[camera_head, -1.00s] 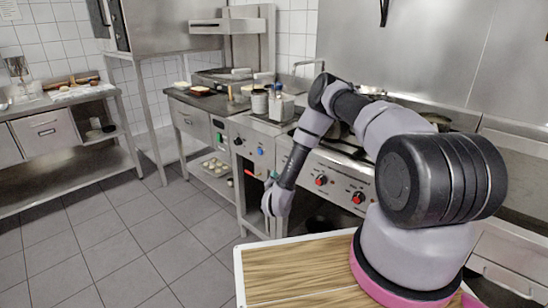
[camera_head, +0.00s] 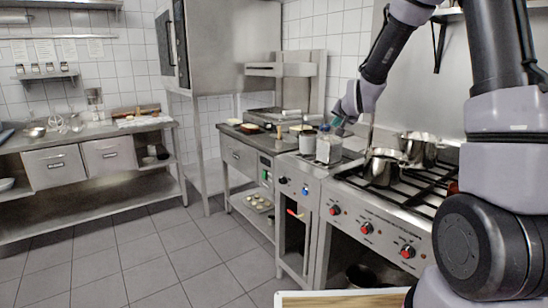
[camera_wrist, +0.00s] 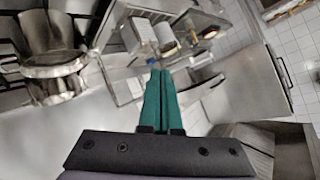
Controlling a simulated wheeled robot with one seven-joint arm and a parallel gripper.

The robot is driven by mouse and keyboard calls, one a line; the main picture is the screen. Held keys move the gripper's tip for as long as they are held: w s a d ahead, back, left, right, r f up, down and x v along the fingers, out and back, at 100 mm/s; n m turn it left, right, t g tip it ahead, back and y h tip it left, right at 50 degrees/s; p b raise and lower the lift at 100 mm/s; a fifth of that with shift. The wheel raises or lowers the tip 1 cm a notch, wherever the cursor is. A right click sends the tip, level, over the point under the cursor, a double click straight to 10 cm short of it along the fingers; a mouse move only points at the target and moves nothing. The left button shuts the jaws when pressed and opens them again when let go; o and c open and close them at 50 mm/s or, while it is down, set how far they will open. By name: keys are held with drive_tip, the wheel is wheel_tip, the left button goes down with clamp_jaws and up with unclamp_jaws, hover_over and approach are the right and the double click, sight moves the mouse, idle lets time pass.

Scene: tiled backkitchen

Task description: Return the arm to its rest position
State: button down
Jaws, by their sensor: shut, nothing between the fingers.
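My arm comes in from the right in the head view, bent up high and reaching down to the left. My gripper (camera_head: 341,128) hangs in the air in front of the steel wall, above the counter beside the stove. In the wrist view its two green fingers (camera_wrist: 159,98) lie side by side, shut with nothing between them. A white container (camera_head: 328,148) on the counter appears just below the gripper in the head view; I cannot tell the exact gap.
Metal pots (camera_head: 383,167) stand on the stove (camera_head: 415,195) at the right. A work counter (camera_head: 243,137) with trays is left of it. A steel table (camera_head: 90,140) with drawers stands at the far left. The tiled floor (camera_head: 150,250) is clear.

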drive_tip(key=s+d+r+n+g, duration=0.1)
drive_tip(key=s+r, duration=0.5)
drive_tip(key=s, duration=0.3)
drive_tip(key=s+d+r+g, duration=0.1)
drive_tip(key=s+r, duration=0.4)
drive_tip(key=s, duration=0.4)
drive_tip(key=s+d+r+g+y, duration=0.1)
drive_tip(key=s+g, duration=0.1)
drive_tip(key=s, duration=1.7)
drive_tip(key=shift+s+r+n+g, duration=0.25)
drive_tip(key=shift+r+n+g, duration=0.1)
drive_tip(key=shift+n+g, duration=0.05)
drive_tip(key=shift+w, duration=0.1)
